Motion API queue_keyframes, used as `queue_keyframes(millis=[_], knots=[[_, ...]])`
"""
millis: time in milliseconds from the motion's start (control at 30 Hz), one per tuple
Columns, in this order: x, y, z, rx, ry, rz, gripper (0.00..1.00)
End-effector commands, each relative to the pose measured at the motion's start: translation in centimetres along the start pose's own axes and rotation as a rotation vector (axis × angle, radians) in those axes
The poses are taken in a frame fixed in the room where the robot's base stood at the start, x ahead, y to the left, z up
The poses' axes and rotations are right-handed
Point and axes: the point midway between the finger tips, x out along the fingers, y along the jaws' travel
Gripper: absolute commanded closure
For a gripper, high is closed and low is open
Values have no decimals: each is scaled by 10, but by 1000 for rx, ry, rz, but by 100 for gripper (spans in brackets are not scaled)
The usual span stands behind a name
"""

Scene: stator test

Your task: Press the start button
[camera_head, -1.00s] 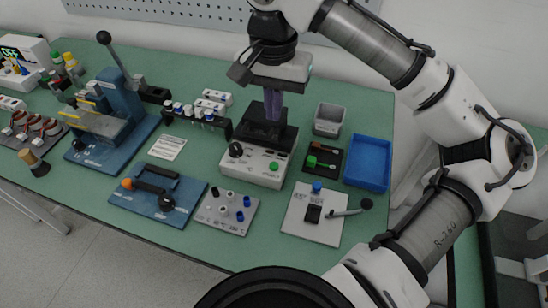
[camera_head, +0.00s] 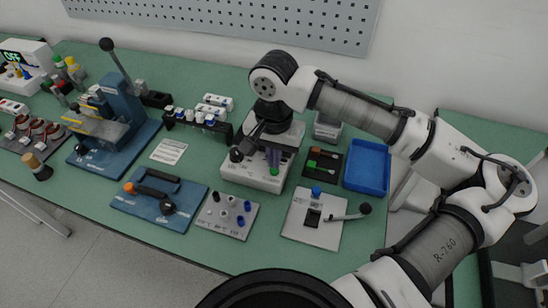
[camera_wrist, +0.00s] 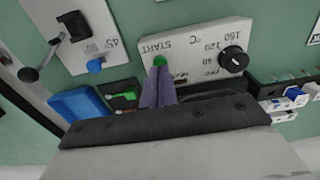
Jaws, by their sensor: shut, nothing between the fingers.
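The green start button (camera_head: 274,171) sits on the front panel of a white heater box (camera_head: 238,176) with a black dial. In the wrist view the button (camera_wrist: 159,60) shows beside the word START on the panel (camera_wrist: 190,52). My gripper (camera_head: 273,158) has its purple fingers together and empty, pointing down at the button. In the wrist view my fingertips (camera_wrist: 160,70) overlap the button's near edge. I cannot tell whether they touch it or hover just above. My wrist hides the back of the box.
A blue tray (camera_head: 368,165) and a black tray with small tools (camera_head: 322,161) stand to the right. A white plate with a blue button and black lever (camera_head: 312,217) lies in front right. A blue press (camera_head: 115,120) stands at left.

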Motion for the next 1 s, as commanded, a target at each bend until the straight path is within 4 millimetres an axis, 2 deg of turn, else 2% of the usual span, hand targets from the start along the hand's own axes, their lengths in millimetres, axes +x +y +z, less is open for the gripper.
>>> queue_keyframes(millis=[133, 533, 800, 1000], knots=[[10, 0, 0, -1, 0, 0, 100], [14, 0, 0, -1, 0, -1, 100], [33, -1, 1, -1, -3, -2, 100], [35, 0, 1, -1, -5, 2, 100]])
